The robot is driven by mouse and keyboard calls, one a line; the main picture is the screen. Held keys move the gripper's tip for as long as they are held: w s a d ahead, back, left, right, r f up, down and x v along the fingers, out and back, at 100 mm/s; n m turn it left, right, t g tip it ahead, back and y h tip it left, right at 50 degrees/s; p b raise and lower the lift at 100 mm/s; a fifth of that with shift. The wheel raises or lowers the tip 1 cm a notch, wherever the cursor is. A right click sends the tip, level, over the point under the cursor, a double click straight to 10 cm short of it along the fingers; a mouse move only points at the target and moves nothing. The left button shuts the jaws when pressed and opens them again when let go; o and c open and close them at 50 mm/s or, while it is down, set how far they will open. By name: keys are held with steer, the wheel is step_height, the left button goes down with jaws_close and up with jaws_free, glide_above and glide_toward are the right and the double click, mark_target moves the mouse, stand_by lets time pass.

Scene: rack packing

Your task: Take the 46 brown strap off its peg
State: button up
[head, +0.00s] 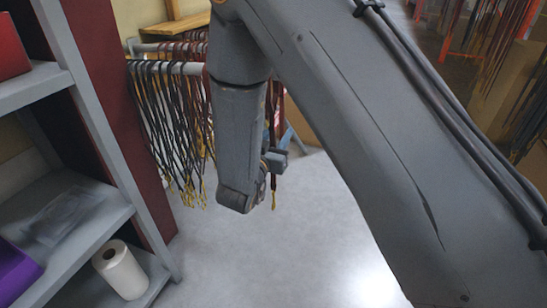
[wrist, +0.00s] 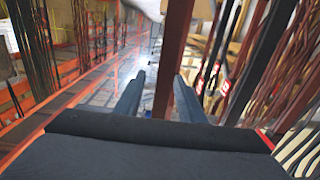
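A brown strap (wrist: 175,50) hangs down the middle of the wrist view, and its lower part lies between the two fingers of my gripper (wrist: 159,77). The fingers stand apart, with a visible gap on the left side of the strap. In the head view my gripper (head: 274,162) is small and partly hidden by my arm, close to hanging dark and brown straps. No number 46 is legible, so I cannot tell which strap this is. The strap's peg and upper end are out of the wrist view.
Many dark straps (head: 172,115) with yellow ends hang from a grey rail (head: 175,67). A grey shelf unit (head: 92,120) with a white roll (head: 120,268) stands at left. Black straps (wrist: 255,50) hang close on the right. Grey floor (head: 285,240) is clear below.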

jaws_close()
steer(key=shift+r, duration=0.1)
stand_by(0.3)
steer(key=s+d+r+p, duration=0.1)
steer(key=s+d, duration=0.2)
steer(key=d, duration=0.5)
steer(key=s+d+r+p, duration=0.1)
steer(key=s+d+r, duration=0.1)
steer(key=d, duration=0.7)
steer(key=shift+s+r, duration=0.15)
steer(key=shift+s, duration=0.5)
